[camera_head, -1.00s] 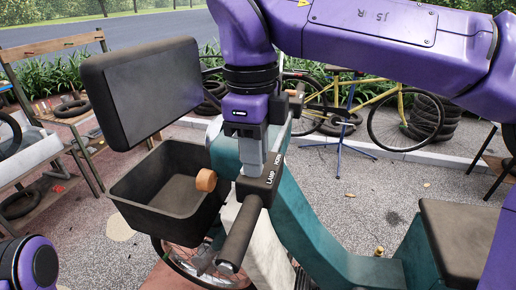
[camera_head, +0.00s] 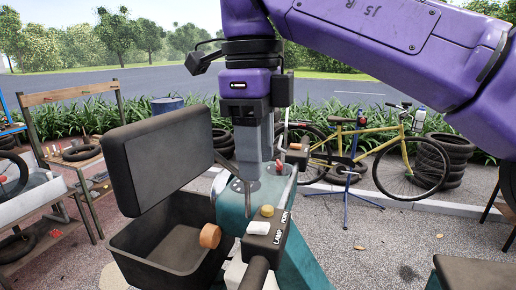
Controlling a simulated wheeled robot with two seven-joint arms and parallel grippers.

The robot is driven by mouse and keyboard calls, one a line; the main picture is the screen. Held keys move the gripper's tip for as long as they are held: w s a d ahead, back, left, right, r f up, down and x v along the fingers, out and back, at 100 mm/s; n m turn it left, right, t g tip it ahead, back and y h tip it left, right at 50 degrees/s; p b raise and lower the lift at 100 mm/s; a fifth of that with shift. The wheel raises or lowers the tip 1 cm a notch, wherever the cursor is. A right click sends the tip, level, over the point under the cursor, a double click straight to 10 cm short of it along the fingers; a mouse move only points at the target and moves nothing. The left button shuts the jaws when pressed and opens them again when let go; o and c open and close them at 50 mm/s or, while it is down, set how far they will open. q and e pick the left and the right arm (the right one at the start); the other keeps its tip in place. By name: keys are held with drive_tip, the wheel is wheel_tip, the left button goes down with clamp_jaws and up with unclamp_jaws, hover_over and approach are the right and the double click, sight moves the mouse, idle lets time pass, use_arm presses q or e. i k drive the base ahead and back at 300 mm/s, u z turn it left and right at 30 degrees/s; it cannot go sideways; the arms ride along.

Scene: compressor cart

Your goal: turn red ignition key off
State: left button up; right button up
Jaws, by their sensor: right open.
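A small red key (camera_head: 279,166) shows on the teal scooter's handlebar column, just right of my right gripper's fingers. My right gripper (camera_head: 256,174) points down over the top of the column, its grey fingers close beside the key. It is open, and nothing shows held in it. The fingers partly hide the key's surroundings, so I cannot tell whether they touch it or how the key is turned. My left gripper is out of view.
A black control box (camera_head: 266,236) labelled LAMP and HORN, with a yellow button (camera_head: 267,210) and a white switch (camera_head: 258,228), sits in front. A dark panel (camera_head: 160,158) and black basket (camera_head: 165,245) stand left. A yellow bicycle (camera_head: 385,155) is behind.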

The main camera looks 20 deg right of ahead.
sight(279, 167)
drive_tip(key=k, duration=1)
